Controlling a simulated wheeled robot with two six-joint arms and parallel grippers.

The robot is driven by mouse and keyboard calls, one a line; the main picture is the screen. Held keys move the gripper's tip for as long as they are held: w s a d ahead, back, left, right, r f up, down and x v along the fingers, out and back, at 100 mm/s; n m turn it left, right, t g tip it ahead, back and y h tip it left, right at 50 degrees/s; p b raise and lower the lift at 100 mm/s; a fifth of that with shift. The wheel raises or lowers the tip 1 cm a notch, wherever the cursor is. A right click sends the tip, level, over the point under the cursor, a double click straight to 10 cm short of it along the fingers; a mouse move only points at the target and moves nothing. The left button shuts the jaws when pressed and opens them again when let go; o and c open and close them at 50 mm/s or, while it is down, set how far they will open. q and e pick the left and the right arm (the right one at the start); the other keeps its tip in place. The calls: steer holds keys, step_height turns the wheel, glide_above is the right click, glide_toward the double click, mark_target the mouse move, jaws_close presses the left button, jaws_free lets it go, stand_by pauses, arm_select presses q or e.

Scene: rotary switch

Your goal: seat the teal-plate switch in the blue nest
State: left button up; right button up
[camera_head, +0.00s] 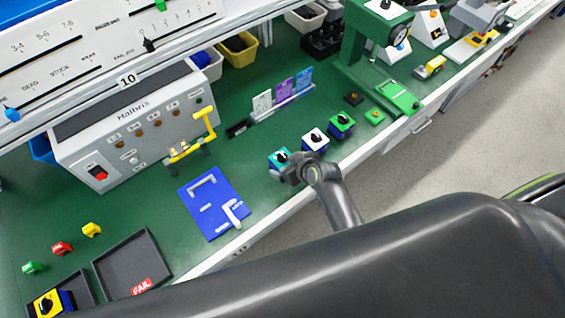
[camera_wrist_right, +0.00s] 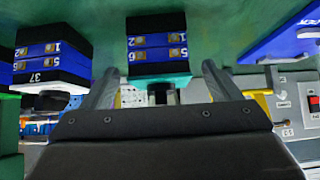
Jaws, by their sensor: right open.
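The teal-plate switch (camera_head: 277,158) stands on the green bench with its black knob up, partly hidden by my right gripper (camera_head: 291,168). In the right wrist view, which looks upside down, the switch (camera_wrist_right: 158,50) shows a blue and black body above its teal plate. My right gripper (camera_wrist_right: 163,80) is open, with one finger on each side of the switch's plate and knob; gaps show at both sides. The blue nest (camera_head: 199,212) lies flat to the left with pale fittings on it. The blue edge at the right of the wrist view may be the nest. My left gripper is not in view.
A white-plate switch (camera_head: 315,139) and a green-plate switch (camera_head: 341,125) stand to the right of the teal one. The grey Halbrix tester (camera_head: 135,128) with a yellow handle stands behind the nest. A FAIL tray (camera_head: 128,262) is at the left. Bare bench lies between nest and switch.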

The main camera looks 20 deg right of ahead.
steer(key=shift+x, duration=2.25)
steer(key=shift+s, duration=0.1)
steer(key=c, duration=1.2)
